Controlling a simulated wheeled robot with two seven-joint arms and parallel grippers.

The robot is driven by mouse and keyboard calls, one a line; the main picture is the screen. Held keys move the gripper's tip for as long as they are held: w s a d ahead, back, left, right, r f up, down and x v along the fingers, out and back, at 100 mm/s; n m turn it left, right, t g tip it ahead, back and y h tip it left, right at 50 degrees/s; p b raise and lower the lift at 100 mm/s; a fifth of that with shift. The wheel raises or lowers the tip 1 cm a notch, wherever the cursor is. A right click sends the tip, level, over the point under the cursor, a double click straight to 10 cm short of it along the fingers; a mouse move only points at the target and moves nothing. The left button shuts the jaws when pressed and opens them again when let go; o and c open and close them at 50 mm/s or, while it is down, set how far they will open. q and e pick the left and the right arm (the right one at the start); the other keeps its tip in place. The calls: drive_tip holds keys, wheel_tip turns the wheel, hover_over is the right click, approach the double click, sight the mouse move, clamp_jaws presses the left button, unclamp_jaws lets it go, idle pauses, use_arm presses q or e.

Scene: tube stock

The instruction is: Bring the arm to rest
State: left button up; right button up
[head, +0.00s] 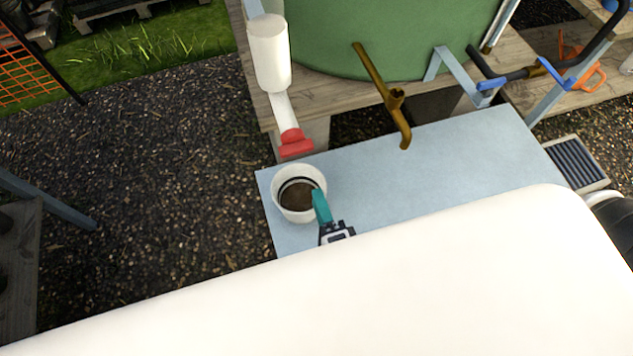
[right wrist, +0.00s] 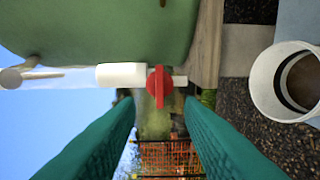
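My right gripper (head: 319,195) shows in the head view beside the right rim of a white pot (head: 284,206); from this angle I cannot tell if it touches. In the right wrist view its two teal fingers (right wrist: 160,115) are apart with nothing held between them. The pot stands upright at the left end of a pale blue bench (head: 430,168) and has a dark ring and brown content inside. It also shows at the right of the right wrist view (right wrist: 262,88), clear of the fingers. My left gripper is not in view.
A white pipe (head: 270,55) with a red valve (head: 295,142) comes down above the pot. A green tank (head: 385,35) with a brass tap (head: 377,80) stands behind the bench. A grey grate (head: 577,163) is at right. Dark open ground (head: 150,190) lies left.

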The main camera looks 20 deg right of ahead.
drive_tip(key=s+d+f+n+g+y+p, duration=0.1)
drive_tip(key=s+f+n+g, duration=0.2)
drive_tip(key=f, duration=0.6)
drive_tip(key=s+f+n+g+y, duration=0.1)
drive_tip(key=s+f+n+g, duration=0.1)
drive_tip(key=f+n, duration=0.5)
drive_tip(key=s+d+f+n+g+y+p, duration=0.1)
drive_tip(key=s+f+n+g, duration=0.15)
drive_tip(key=f, duration=0.75)
drive_tip(key=s+d+f+n+g+h, duration=0.1)
drive_tip(key=s+d+f+n+g, duration=0.3)
drive_tip(key=s+d+f, duration=0.2)
drive_tip(key=s+d+f+n+g+h, duration=0.2)
drive_tip(key=s+d+f+n+g, duration=0.2)
drive_tip(key=s+f, duration=0.3)
drive_tip(key=s+d+g+p, duration=0.1)
drive_tip(key=s, duration=0.3)
drive_tip(key=shift+d, duration=0.35)
drive_tip(key=shift+w+g, duration=0.1)
drive_tip(key=shift+g, duration=0.15)
